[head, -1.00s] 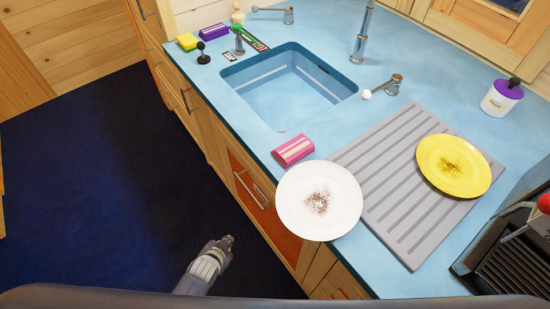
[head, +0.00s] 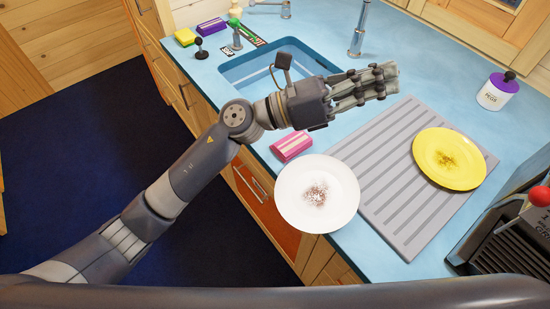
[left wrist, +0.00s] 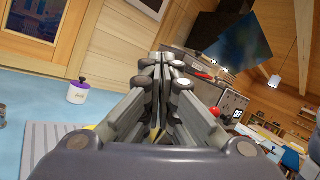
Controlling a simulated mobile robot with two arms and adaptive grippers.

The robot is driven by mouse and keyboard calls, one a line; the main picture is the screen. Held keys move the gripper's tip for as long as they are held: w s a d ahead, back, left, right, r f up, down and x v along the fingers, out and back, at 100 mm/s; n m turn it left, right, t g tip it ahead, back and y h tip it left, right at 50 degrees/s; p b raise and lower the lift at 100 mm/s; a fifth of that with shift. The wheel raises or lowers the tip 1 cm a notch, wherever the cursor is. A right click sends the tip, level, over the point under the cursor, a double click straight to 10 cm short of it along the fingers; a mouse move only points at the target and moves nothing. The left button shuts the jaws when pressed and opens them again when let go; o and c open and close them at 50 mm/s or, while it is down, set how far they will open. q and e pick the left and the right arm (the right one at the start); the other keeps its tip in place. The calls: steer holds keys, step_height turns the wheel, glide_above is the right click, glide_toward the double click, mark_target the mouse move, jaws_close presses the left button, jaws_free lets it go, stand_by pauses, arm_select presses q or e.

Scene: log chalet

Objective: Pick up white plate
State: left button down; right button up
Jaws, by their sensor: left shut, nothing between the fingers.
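The white plate (head: 317,193) lies at the front edge of the blue counter in the head view, with reddish-brown smudges in its middle. Its near rim hangs past the counter edge. My left gripper (head: 392,80) is raised above the counter beyond the plate, over the right side of the sink. Its fingers are closed together with nothing between them, and it does not touch the plate. In the left wrist view the closed fingers (left wrist: 163,75) point across the room, and the white plate is not seen there. My right gripper is not in view.
A yellow plate (head: 449,158) lies on the grey ribbed drainboard (head: 385,195). A pink sponge (head: 292,146) sits beside the white plate. The sink (head: 255,72) is behind my arm. A purple-lidded jar (head: 497,91) stands at the back right, a dark appliance (head: 505,240) at the right.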

arm_select(q)
step_height(320, 180, down, 4)
steer(key=s+d+r+m+g+y, duration=0.1)
steer(key=s+d+m+g+y, duration=0.1)
steer(key=s+m+g+y, duration=0.3)
steer(key=m+t+y, duration=0.2)
steer(key=m+y, duration=0.9)
steer(key=y, duration=0.2)
glide_above(275, 167)
steer(key=d, duration=0.6)
steer(key=f, duration=1.6)
steer(key=shift+s+a+f, duration=0.1)
steer(key=shift+s+f, duration=0.05)
steer(key=shift+s, duration=0.25)
steer(key=w+a+t+y, duration=0.1)
steer(key=w+a+y, duration=0.3)
steer(key=a, duration=0.4)
step_height(275, 167, down, 9)
steer(key=p, duration=0.4)
steer(key=shift+r, duration=0.2)
steer(key=shift+s+d+f+p, duration=0.1)
steer(key=shift+s+d+p, duration=0.3)
steer(key=shift+s+p, duration=0.2)
steer(key=shift+s+d+f+p, duration=0.1)
steer(key=shift+s+d+p, duration=0.35)
steer(key=shift+s, duration=0.15)
steer(key=shift+s+d, duration=0.3)
steer(key=shift+s, duration=0.15)
steer(key=shift+f, duration=0.1)
